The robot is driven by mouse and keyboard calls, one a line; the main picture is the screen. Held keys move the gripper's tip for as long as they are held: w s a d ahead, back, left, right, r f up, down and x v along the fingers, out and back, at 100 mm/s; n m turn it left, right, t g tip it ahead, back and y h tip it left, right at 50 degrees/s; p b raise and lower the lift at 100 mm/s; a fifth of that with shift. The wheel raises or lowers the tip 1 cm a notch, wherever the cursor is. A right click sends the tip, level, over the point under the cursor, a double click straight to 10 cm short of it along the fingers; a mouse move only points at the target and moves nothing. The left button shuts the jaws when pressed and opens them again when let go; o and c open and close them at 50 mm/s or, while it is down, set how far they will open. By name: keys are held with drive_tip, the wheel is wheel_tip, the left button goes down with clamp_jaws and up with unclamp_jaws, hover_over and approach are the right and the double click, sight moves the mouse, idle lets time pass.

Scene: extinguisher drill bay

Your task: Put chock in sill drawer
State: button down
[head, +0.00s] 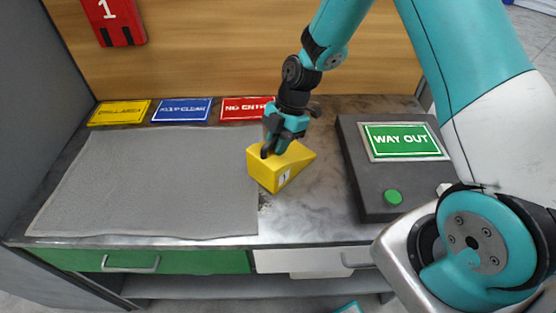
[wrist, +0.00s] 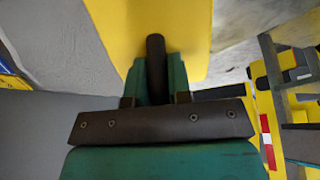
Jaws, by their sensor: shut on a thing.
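The yellow wedge-shaped chock (head: 268,174) is on or just over the grey counter, right of the grey mat; I cannot tell whether it touches the surface. My gripper (head: 271,146) is shut on its upper part from above. In the wrist view the chock (wrist: 193,28) fills the top middle, with my gripper (wrist: 156,62) against it. Under the counter's front edge are a green drawer (head: 85,259) at left and a white drawer (head: 295,261) to its right, each with a bar handle. Both look closed. No label shows which is the sill drawer.
The grey mat (head: 150,180) is bare. Yellow (head: 119,112), blue (head: 182,110) and red (head: 245,109) signs lie along the back. A dark box with a green WAY OUT sign (head: 405,141) and green button (head: 393,197) stands at right. A red plate (head: 112,18) hangs on the wooden wall.

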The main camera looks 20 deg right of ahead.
drive_tip(key=shift+r, duration=0.15)
idle(0.3)
wheel_tip(320, 180, up, 20)
drive_tip(key=b, duration=0.2)
